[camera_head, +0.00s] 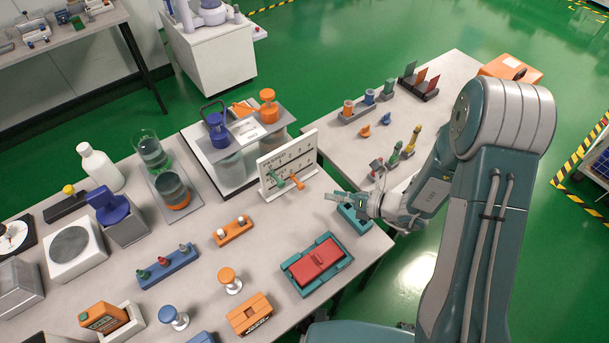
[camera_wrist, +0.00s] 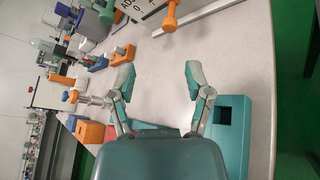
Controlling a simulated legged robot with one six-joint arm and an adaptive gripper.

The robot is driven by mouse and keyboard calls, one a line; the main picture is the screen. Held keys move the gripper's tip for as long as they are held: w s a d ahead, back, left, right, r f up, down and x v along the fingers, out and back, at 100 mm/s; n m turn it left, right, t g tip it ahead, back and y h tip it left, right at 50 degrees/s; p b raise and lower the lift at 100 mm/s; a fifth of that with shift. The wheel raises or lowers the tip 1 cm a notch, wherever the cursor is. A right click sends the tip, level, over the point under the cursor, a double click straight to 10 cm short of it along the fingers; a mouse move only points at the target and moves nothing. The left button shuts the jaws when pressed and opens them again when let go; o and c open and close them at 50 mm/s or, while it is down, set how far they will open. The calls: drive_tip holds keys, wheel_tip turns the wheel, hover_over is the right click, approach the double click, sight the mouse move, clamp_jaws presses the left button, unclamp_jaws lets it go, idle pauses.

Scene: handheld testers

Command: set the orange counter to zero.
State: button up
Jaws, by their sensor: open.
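I cannot tell for certain which thing is the orange counter. An orange box with dark markings on its front (camera_head: 250,313) lies at the near edge of the table. An orange handheld device (camera_head: 103,318) rests in a white holder farther left. A white scale panel (camera_head: 287,162) carries a green and an orange handle (camera_head: 298,183); the orange handle also shows in the wrist view (camera_wrist: 170,17). My gripper (camera_head: 343,202) is right of the panel, above the table's right part. In the wrist view my gripper (camera_wrist: 159,78) has its fingers spread, with nothing between them.
A red block (camera_head: 318,260) sits in a teal tray (camera_head: 291,281). A teal block (camera_head: 355,217) is beside my gripper. An orange rack (camera_head: 232,231) and a blue rack (camera_head: 166,267) stand left. A second table (camera_head: 460,75) holds small tools. Bare tabletop lies between the panel and tray.

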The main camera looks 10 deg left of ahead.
sight(301, 186)
drive_tip(key=shift+w+f+m+t, duration=0.3)
drive_tip(key=shift+w+f+m, duration=0.15)
drive_tip(key=shift+f, duration=0.2)
drive_tip(key=x, duration=1)
drive_tip(key=shift+a, duration=0.35)
